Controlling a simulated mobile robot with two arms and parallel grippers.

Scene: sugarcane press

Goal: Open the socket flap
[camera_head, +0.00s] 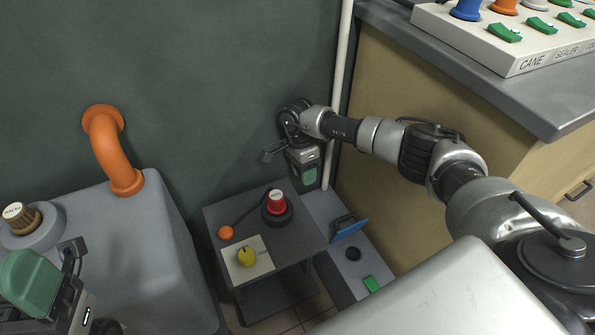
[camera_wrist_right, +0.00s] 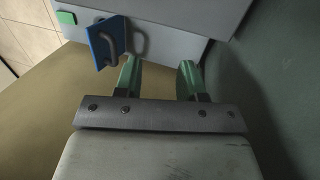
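The blue socket flap (camera_head: 350,230) is on a grey box (camera_head: 322,210) beside the small table in the head view. It stands raised and tilted, with a dark handle on it, and a dark round socket (camera_head: 352,254) shows uncovered in front. The flap also shows at the upper left of the right wrist view (camera_wrist_right: 104,43). My right gripper (camera_head: 307,180) hangs above the far end of the box, behind the flap. Its green fingers (camera_wrist_right: 160,78) are apart with nothing between them. My left gripper (camera_head: 28,284) is partly in view at the lower left; its opening is unclear.
A small grey table (camera_head: 222,213) holds a red knob (camera_head: 277,202), an orange-tipped lever (camera_head: 226,232) and a yellow knob (camera_head: 247,257). A green button (camera_head: 371,284) is at the box's near end. A white pipe (camera_head: 341,75) and a wooden cabinet (camera_head: 400,90) stand close to my right arm.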

